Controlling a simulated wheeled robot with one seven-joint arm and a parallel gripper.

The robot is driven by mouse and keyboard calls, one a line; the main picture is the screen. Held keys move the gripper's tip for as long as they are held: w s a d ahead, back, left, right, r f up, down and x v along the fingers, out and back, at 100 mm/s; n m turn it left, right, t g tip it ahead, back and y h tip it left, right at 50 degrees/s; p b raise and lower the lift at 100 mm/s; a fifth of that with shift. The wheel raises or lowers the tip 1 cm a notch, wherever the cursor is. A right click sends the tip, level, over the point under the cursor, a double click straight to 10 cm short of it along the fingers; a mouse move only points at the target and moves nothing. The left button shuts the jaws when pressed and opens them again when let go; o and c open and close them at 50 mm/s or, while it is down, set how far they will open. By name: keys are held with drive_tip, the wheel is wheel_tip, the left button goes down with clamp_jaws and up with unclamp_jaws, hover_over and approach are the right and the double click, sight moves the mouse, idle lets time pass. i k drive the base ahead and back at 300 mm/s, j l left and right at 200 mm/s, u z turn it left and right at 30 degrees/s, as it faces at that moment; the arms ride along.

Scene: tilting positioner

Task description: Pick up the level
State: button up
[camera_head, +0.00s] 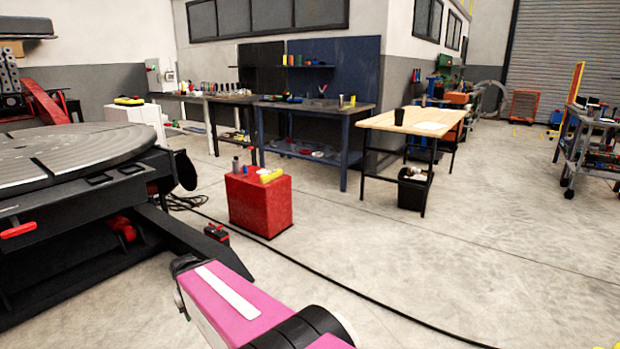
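I cannot tell for sure which thing is the level. A small yellow object (271,175) lies on top of the red box (260,208) on the floor near the middle, beside a grey cylinder (236,165) and a small white-and-blue item. Another yellow-and-black object (129,100) lies on a white cabinet (143,118) at the left. Both are too small to make out clearly. A pink and black part of my arm shows at the bottom, well short of the red box. My gripper is not in view.
The positioner's large round table (75,150) fills the left side. A black cable (340,288) crosses the floor. A small red-and-black item (217,234) lies beside the red box. Workbenches (320,108) and a wooden-topped table (385,122) stand behind.

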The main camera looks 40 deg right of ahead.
sight(273, 174)
drive_tip(key=z, duration=1.05)
drive_tip(key=i+l+z, duration=0.4)
drive_tip(key=i, duration=0.7)
drive_tip(key=i+l+z, duration=0.1)
drive_tip(key=i+z, duration=0.3)
drive_tip(key=i, duration=0.75)
drive_tip(key=i+u, duration=0.2)
drive_tip(key=i, duration=0.25)
drive_tip(key=i+l+u, duration=0.15)
drive_tip(key=i, duration=0.25)
drive_tip(key=i+l+u, duration=0.2)
drive_tip(key=i, duration=0.25)
drive_tip(key=i+l+u, duration=0.15)
drive_tip(key=i, duration=0.25)
drive_tip(key=i+l+u, duration=0.2)
drive_tip(key=u, duration=0.2)
drive_tip(key=i+l+u, duration=0.55)
drive_tip(key=u, duration=0.25)
drive_tip(key=i+l+u, duration=0.1)
drive_tip(key=l+u, duration=0.3)
drive_tip(key=i+u, duration=0.1)
